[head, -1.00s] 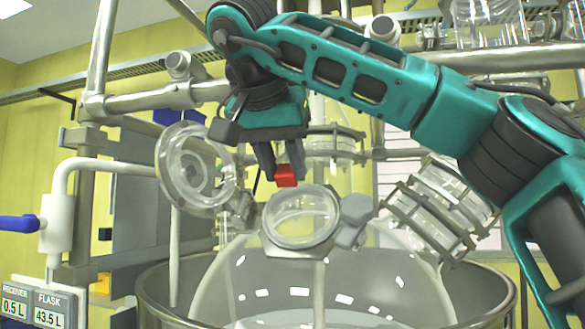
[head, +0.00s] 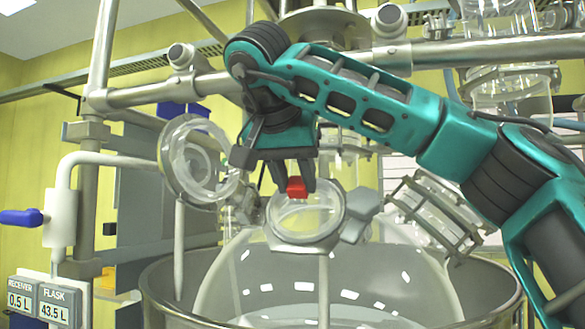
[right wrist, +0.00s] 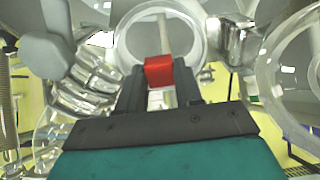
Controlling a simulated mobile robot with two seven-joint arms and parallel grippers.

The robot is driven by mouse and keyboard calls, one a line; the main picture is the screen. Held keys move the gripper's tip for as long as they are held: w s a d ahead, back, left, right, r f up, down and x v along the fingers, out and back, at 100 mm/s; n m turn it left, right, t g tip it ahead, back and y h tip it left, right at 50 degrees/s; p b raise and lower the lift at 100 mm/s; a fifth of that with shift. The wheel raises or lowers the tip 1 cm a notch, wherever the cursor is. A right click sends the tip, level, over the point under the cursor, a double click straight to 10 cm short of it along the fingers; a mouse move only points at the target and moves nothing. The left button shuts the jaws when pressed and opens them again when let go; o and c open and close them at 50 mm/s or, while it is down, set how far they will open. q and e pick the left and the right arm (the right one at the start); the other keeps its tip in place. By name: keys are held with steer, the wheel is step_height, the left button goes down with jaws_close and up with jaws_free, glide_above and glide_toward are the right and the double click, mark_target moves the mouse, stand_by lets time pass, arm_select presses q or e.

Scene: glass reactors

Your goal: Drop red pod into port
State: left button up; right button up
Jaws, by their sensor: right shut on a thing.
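The red pod (head: 297,187) is a small red block between the fingertips of my right gripper (head: 293,180), which is shut on it. In the head view the pod is at the upper rim of the round glass port (head: 306,220) on top of the flask (head: 330,275). I cannot tell whether it touches the rim. In the right wrist view the red pod (right wrist: 159,70) sits in front of the open round mouth of the port (right wrist: 195,30). The port's glass lid (head: 192,160) stands swung open to the left. My left gripper is not in view.
A steel vessel (head: 160,295) surrounds the flask. A clamped glass neck (head: 437,215) slants up at the right. Steel pipes (head: 150,97) cross behind my arm. A blue-handled valve (head: 22,217) and a readout panel (head: 40,303) stand at the far left.

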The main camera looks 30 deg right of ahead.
steer(key=shift+x, duration=1.4)
steer(key=o, duration=1.2)
